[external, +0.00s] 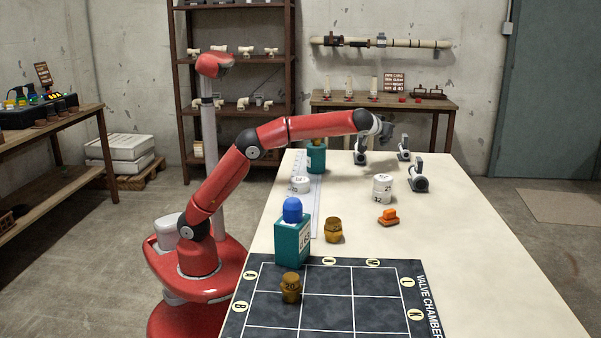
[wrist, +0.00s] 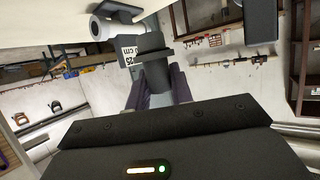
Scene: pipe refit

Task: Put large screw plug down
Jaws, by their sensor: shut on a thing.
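My gripper (external: 378,138) is over the far end of the table in the external view. In the wrist view my gripper (wrist: 155,92) is shut on a grey piece with a black flange-like top (wrist: 153,45). I cannot tell from its shape whether this is the large screw plug. Two brass plugs show in the external view. One, marked 20 (external: 290,289), stands on the gridded mat (external: 327,307); the other brass plug (external: 333,231) stands behind it on the bare table. A blue-topped piece (external: 292,210) sits on a teal box (external: 292,241).
Grey valves with dark handles stand near my gripper, one (external: 360,152) just below it and another (external: 418,180) to the right. White round pieces (external: 382,188) and an orange piece (external: 388,217) lie mid-table. A teal holder (external: 316,158) stands at the far left. The right side is clear.

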